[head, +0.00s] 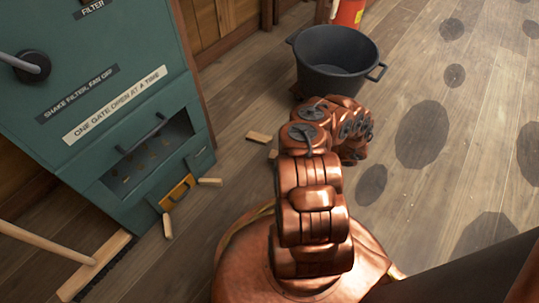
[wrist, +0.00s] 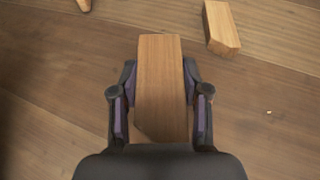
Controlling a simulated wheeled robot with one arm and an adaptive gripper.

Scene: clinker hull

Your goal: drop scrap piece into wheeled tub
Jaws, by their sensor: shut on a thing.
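In the wrist view my gripper (wrist: 160,100) is shut on a light-brown wooden scrap piece (wrist: 160,75), with one finger against each side. The plank floor shows beneath it; I cannot tell the height of the piece above it. In the head view my copper arm hides the gripper and the held piece. The dark grey tub (head: 335,75) with two side handles stands on the floor beyond my arm, at the top. Its inside looks empty where I can see it. Its lower part is partly hidden and no wheels show.
Other scrap pieces lie on the floor: one (head: 259,137) left of my arm, two (head: 210,182) (head: 167,226) by the green cabinet (head: 100,100). Another (wrist: 221,28) lies near the held piece. A broom (head: 95,267) lies lower left. A red cylinder (head: 348,12) stands behind the tub. Floor at right is clear.

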